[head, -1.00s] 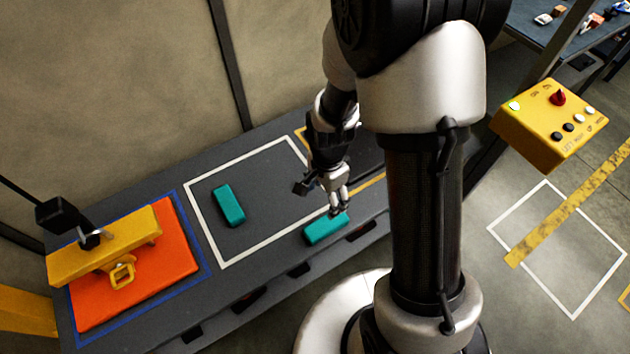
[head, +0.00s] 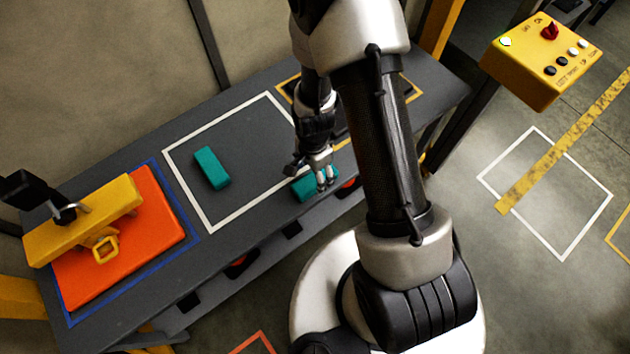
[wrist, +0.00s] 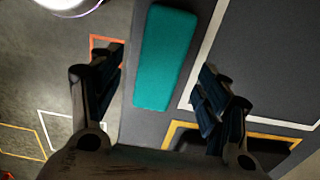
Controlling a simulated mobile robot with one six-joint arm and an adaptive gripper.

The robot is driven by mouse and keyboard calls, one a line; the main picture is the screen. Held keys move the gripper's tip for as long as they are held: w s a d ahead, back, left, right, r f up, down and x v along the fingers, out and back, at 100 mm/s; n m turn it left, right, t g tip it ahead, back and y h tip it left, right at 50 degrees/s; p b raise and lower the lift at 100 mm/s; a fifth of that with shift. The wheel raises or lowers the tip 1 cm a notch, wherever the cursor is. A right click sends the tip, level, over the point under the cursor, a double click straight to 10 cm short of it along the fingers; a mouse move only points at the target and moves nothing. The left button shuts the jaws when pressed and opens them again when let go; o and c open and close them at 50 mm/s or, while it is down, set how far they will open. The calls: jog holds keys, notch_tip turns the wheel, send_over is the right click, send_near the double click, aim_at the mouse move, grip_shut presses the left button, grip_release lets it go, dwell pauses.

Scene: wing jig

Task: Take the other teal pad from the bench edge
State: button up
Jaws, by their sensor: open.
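One teal pad (head: 306,187) lies at the bench's front edge, partly hidden by my gripper (head: 321,182) in the head view. In the wrist view the same pad (wrist: 166,57) lies flat on the bench, ahead of and between the open fingers of my gripper (wrist: 163,85). Neither finger visibly touches it, and the jaws hold nothing. A second teal pad (head: 212,168) lies inside the white-outlined square on the bench, to the left of my gripper.
An orange plate (head: 160,235) with a yellow clamp-like fixture (head: 85,222) sits at the bench's left end inside a blue outline. The dark bench (head: 245,212) has a clear strip between. A yellow control box (head: 545,60) stands at upper right.

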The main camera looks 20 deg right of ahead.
aim_at(315, 181)
jog(key=f, duration=0.1)
jog(key=f+b, duration=0.1)
jog(key=f, duration=0.1)
jog(key=f+b, duration=0.1)
jog(key=shift+w+d+f, duration=0.15)
jog(key=shift+d+f, duration=0.1)
jog(key=shift+f, duration=0.05)
jog(key=shift+r, duration=0.1)
jog(key=shift+c, duration=0.6)
jog(key=c, duration=1)
jog(key=shift+r, duration=0.1)
